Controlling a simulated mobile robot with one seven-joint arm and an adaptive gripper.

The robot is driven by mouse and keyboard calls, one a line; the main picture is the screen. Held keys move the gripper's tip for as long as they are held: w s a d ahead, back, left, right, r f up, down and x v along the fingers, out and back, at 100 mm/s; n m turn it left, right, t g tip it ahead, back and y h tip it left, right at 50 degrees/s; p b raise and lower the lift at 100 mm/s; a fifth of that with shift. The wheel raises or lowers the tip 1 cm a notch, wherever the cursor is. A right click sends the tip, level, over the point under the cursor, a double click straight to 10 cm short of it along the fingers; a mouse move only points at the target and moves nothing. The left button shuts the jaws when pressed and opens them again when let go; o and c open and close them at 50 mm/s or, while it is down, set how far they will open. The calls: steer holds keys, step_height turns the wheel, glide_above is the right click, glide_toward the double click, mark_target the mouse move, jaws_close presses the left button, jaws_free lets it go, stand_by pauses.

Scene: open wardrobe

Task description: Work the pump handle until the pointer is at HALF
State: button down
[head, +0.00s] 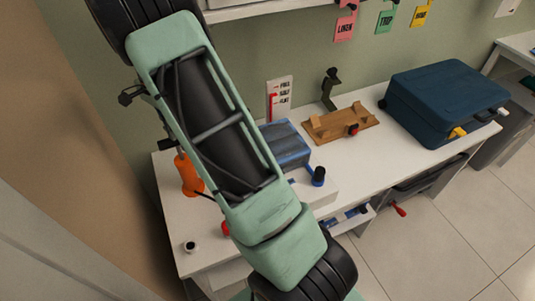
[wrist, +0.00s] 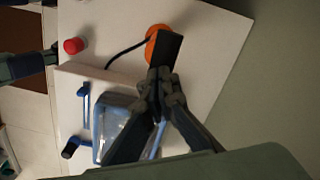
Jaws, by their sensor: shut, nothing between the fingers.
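A white gauge board (head: 284,92) on the wall carries the labels FULL, HALF and FLAT. A red mark shows at its left side, but it is too small to read the level surely. The wrist view shows the orange pump (wrist: 153,42) with a black hose (wrist: 125,54). My gripper (wrist: 166,47) is shut and empty, its tips overlapping the orange pump in that view; contact is unclear. My arm hides the gripper in the head view.
A blue-grey packed bag (head: 291,150) lies behind my arm, with a black knob (head: 318,176) near it. A wooden stand (head: 335,124) and a blue suitcase (head: 440,98) stand to the right. A red knob (wrist: 74,45) sits on the white table (wrist: 205,25).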

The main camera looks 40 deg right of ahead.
step_height(320, 180, down, 6)
steer(key=b, duration=0.3)
steer(key=shift+r, duration=0.1)
steer(key=shift+r+p, duration=2.95)
steer(key=shift+r, duration=1.35)
step_height(320, 180, up, 4)
steer(key=p, duration=0.3)
steer(key=shift+r, duration=0.25)
steer(key=shift+r+p, duration=0.5)
steer(key=shift+r, duration=0.25)
